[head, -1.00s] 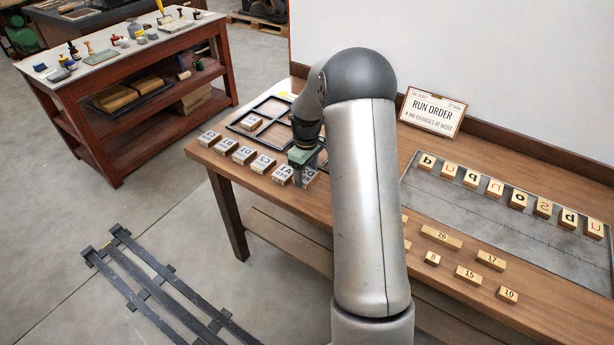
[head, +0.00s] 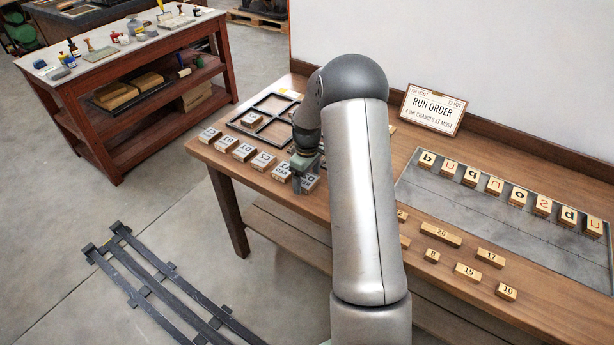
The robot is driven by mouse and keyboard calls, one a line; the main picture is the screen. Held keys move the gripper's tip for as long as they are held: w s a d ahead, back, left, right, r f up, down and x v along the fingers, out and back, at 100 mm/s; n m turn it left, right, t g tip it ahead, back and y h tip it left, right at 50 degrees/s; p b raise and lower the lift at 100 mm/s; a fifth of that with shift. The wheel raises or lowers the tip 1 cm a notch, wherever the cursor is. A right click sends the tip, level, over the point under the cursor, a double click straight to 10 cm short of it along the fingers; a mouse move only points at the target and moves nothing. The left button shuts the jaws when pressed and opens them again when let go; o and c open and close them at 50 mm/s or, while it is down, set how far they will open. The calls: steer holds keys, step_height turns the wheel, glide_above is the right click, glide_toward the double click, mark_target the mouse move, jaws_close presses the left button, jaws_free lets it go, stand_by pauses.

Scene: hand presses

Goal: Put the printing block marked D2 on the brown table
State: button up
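Several white-faced printing blocks lie in a row near the left front edge of the brown wooden table (head: 345,225). Their marks are upside down and small, so I cannot say surely which is D2; the rightmost block (head: 309,182) may be it. My gripper (head: 304,180) is down at the right end of this row, close to the rightmost block and its neighbour (head: 282,171). My arm and the gripper's own body hide its fingertips, so I cannot tell whether it is open or shut on a block.
A dark divided frame (head: 268,112) lies behind the row, with one block (head: 251,119) in it. A RUN ORDER sign (head: 432,109) stands at the back. A grey plate (head: 500,216) with letter blocks and loose number blocks (head: 467,271) are on the right. A red bench (head: 115,130) stands apart.

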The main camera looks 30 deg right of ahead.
mark_target(307, 180)
steer(key=s+a+r+b, duration=0.1)
steer(key=s+a+r, duration=0.1)
steer(key=r, duration=0.6)
steer(key=s+a+r, duration=0.2)
steer(key=r, duration=0.6)
steer(key=s+a+m, duration=0.2)
steer(key=s+a, duration=0.2)
steer(key=s, duration=0.5)
steer(key=s+a+m, duration=0.2)
steer(key=s+a, duration=0.2)
steer(key=s, duration=0.5)
steer(key=s+a+r+m, duration=0.1)
steer(key=s+a, duration=0.4)
steer(key=s, duration=0.5)
steer(key=shift+m, duration=0.4)
